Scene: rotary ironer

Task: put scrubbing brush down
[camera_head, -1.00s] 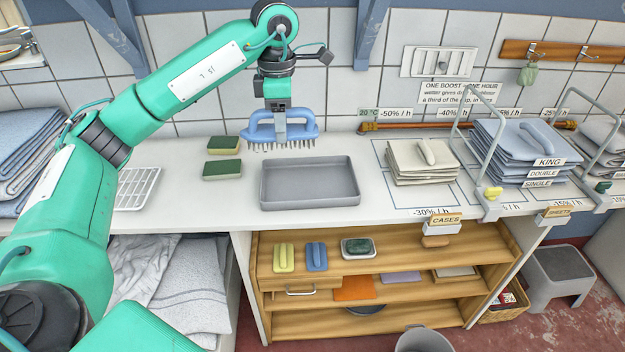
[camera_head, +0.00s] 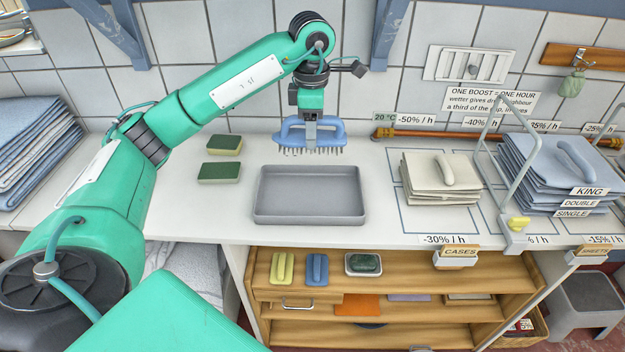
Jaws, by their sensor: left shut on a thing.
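The scrubbing brush (camera_head: 290,137) has a blue looped handle and bristles pointing down. My left gripper (camera_head: 310,130) is shut on its handle and holds it level, over the back edge of the grey tray (camera_head: 308,217). The bristle tips look just above or near the counter; I cannot tell whether they touch it. The tray is empty and lies on the white counter. My right gripper is not in view.
Two green-and-yellow sponges (camera_head: 224,144) lie left of the tray. A stack of cream cloths (camera_head: 430,190) and a stack of blue sheets (camera_head: 540,180) stand to the right. Counter left of the sponges is clear.

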